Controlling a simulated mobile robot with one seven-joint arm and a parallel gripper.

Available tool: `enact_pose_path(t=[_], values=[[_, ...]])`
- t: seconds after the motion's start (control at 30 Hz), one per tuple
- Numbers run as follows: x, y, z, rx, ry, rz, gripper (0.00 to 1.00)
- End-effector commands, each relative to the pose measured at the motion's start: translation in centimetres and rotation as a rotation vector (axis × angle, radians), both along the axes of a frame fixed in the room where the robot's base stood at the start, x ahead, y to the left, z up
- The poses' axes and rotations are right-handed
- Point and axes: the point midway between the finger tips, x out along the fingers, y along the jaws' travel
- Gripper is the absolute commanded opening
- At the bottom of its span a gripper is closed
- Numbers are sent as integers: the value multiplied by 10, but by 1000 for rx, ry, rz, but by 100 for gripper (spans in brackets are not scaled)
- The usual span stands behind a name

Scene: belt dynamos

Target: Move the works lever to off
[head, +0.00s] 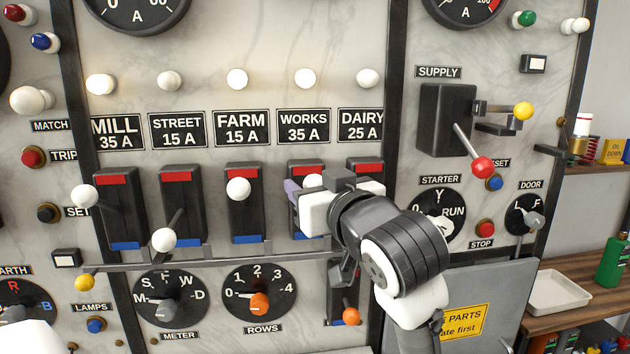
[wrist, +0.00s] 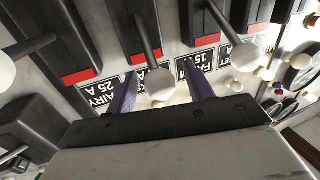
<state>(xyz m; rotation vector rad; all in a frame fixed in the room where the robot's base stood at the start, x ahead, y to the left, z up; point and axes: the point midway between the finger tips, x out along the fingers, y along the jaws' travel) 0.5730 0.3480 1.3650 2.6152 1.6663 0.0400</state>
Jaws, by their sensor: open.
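The works lever's black block (head: 300,168) stands under the WORKS 35 A plate (head: 303,125), with a red band at its top. In the wrist view, turned upside down, my gripper (wrist: 160,78) is open, with one purple finger on each side of the works lever's knob (wrist: 160,84). Gaps seem to show between knob and fingers; I cannot tell if either touches. The lever's shaft (wrist: 147,38) sticks out from its block.
The farm lever (head: 238,188) is close on the left and the dairy lever (head: 366,168) close on the right, partly behind my arm. The street lever's knob (head: 163,240) hangs lower than the mill lever's knob (head: 84,196). A rail (head: 180,262) runs below the blocks.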

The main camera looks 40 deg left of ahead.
Motion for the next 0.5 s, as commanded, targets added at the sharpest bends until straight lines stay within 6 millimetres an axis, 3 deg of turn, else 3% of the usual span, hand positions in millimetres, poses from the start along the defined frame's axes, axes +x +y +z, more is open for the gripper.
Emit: enact_pose_path(t=[0.2,0.5], values=[[0,0,0,0,0,0,52],[0,0,0,0,1,0,14]])
